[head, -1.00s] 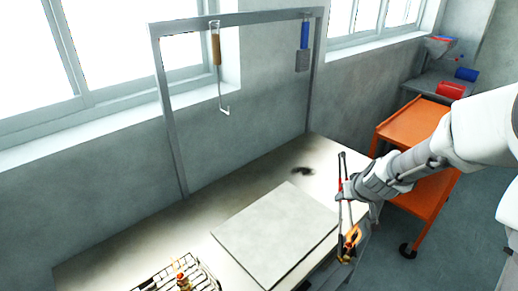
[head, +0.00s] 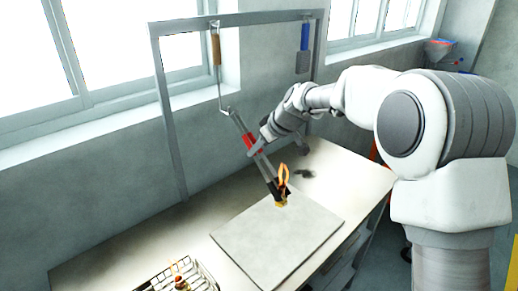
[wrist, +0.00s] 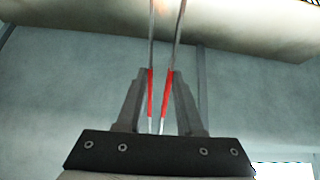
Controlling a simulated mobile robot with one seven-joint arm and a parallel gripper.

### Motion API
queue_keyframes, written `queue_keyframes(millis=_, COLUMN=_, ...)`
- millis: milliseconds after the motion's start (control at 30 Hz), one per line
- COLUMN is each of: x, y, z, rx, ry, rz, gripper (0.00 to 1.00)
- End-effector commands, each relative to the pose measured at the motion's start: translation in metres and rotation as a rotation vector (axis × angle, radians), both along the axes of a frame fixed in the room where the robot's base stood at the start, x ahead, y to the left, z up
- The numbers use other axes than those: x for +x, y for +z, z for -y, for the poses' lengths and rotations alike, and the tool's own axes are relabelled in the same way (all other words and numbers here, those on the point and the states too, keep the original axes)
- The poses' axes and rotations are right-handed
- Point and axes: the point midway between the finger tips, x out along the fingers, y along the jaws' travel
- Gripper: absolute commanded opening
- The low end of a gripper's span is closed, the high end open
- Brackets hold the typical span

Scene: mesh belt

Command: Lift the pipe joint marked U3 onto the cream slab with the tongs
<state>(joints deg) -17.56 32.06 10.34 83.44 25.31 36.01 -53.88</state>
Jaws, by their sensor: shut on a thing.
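My gripper (head: 257,147) is shut on the red grips of the tongs (head: 250,142); the wrist view shows its two fingers (wrist: 158,100) pressing the grips from both sides. The tongs slant down to the right, and their lower end is at an orange and dark piece (head: 283,180), apparently the pipe joint. No marking on it is readable. In the head view it shows over the far part of the cream slab (head: 262,245); I cannot tell whether it touches. The tong tips are outside the wrist view.
A wire mesh belt (head: 205,282) with another small orange-red piece (head: 180,284) is at the bottom left. A metal frame (head: 166,110) stands behind the bench, with a blue-handled tool (head: 304,45) and a brown-handled hook (head: 216,50) hanging. A dark patch (head: 306,173) lies behind the slab.

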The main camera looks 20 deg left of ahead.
Motion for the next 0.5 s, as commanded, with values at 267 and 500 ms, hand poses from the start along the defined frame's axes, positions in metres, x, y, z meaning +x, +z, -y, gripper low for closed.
queue_keyframes(millis=267, x=0.000, y=0.000, z=0.000, rx=0.001, ry=-0.002, rz=0.002, gripper=0.00)
queue_keyframes(millis=500, x=0.000, y=-0.012, z=0.000, rx=0.001, ry=-0.003, rz=0.001, gripper=0.00)
